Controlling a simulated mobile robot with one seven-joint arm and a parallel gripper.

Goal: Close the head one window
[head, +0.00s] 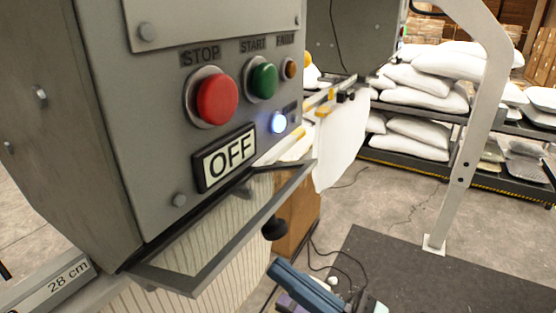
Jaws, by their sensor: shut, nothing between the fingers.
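The head one window (229,262) is a clear panel in a dark grey frame. It hangs at the lower edge of a grey control box (150,120) and is swung outward, standing open at a slant. A black knob (274,229) sits by its outer edge. Pale ribbed material shows through and below the panel. I cannot make out my gripper. A blue-grey bar (305,288) with a purple part beside it enters at the bottom, right of the window and apart from it; I cannot tell what it is.
The box has a red STOP button (217,98), a green START button (263,80), a lit blue-white lamp (278,122) and an OFF sign (229,158). A white post (462,150) stands right. Shelves of white pillows (425,82) are behind. Floor between is mostly clear.

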